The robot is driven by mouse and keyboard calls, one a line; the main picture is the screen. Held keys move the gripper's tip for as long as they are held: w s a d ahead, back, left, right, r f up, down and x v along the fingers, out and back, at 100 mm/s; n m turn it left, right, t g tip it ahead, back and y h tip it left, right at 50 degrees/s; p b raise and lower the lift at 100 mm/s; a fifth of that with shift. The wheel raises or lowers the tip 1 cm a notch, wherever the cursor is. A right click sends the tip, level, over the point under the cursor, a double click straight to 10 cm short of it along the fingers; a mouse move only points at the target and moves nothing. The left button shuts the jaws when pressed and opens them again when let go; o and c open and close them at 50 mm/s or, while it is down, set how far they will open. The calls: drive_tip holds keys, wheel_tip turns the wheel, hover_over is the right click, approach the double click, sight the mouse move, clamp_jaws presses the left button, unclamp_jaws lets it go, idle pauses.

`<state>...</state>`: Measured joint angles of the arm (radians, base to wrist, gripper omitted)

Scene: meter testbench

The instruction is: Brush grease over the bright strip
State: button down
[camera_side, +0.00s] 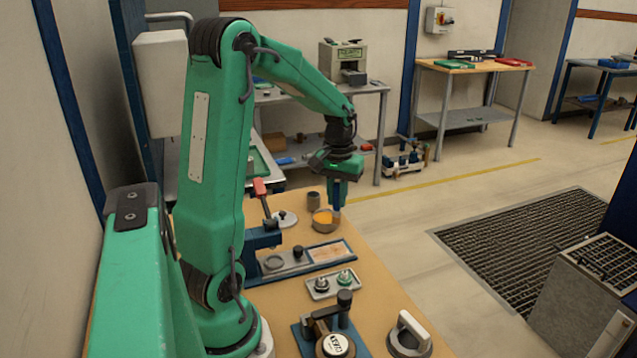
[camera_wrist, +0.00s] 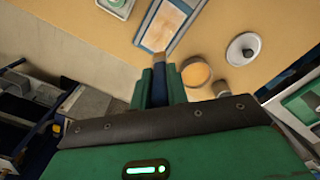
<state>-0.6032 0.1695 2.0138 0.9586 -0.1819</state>
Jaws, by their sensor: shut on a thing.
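My gripper (camera_side: 338,180) points down and is shut on a brush with a dark blue handle (camera_side: 337,196). In the wrist view the brush (camera_wrist: 159,82) sits between the green fingers (camera_wrist: 158,74). I cannot tell whether the brush touches anything.
A small brown cup (camera_side: 313,201) and a white disc with a knob (camera_side: 285,218) stand near the pot. A blue clamp with a red handle (camera_side: 262,222) stands left of the strip. A tray with two fittings (camera_side: 331,284) and a gauge fixture (camera_side: 335,343) lie in front.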

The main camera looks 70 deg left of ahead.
drive_tip(key=shift+w+a+f, duration=0.15)
drive_tip(key=shift+w, duration=1.4)
